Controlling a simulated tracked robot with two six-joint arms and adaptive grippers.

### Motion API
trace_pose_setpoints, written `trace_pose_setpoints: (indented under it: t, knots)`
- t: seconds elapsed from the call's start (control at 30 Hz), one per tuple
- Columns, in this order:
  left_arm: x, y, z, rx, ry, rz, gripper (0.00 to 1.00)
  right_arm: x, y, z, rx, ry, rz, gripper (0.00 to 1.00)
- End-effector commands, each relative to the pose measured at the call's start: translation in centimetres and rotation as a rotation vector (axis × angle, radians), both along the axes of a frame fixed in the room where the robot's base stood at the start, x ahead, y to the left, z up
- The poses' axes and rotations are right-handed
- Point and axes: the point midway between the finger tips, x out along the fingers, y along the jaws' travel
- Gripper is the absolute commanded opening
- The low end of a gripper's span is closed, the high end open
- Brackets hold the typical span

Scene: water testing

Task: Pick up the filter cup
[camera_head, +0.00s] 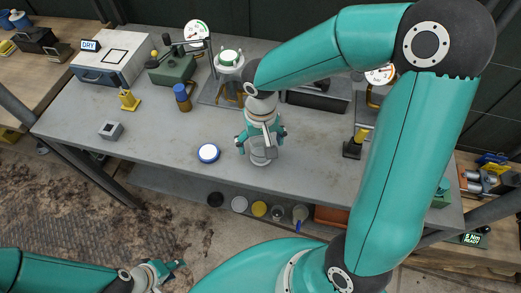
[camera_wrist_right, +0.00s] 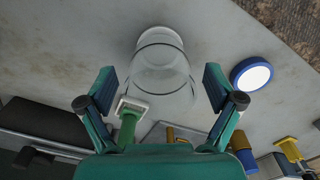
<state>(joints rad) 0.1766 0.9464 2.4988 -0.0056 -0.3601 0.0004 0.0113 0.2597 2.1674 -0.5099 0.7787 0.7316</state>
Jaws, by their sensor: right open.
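A clear see-through cup, which looks like the filter cup (camera_wrist_right: 163,62), stands on the grey bench between the spread fingers of my right gripper (camera_wrist_right: 160,90). In the wrist view the fingers are apart on both sides of it, and I see no clear contact. In the head view the cup (camera_head: 260,158) shows just below the right gripper (camera_head: 261,137), which hides its upper part. My left gripper (camera_head: 168,272) is at the lower left, off the bench and over the floor; its finger gap is too small to judge.
A white-topped blue-rimmed disc (camera_head: 208,153) lies left of the cup. A brown bottle with a blue cap (camera_head: 182,97), a filter stand (camera_head: 229,62) and a green device (camera_head: 172,70) stand behind.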

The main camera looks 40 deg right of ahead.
Motion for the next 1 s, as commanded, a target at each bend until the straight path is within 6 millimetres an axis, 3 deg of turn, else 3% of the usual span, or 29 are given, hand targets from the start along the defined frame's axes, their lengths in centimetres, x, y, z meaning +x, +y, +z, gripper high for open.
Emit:
trace_pose_setpoints:
  t: [0.23,0.63,1.0]
  knots:
    - [-0.01,-0.01,-0.01,0.000,0.000,0.000,0.40,0.01,0.01,-0.20,0.001,-0.001,0.000,0.91]
    - [-0.01,-0.01,-0.01,0.000,0.000,0.000,0.40,0.01,0.01,-0.17,0.000,-0.001,0.000,0.26]
    - [-0.01,0.00,0.00,0.000,0.000,0.000,0.40,0.06,-0.02,0.26,-0.001,-0.003,-0.001,0.26]
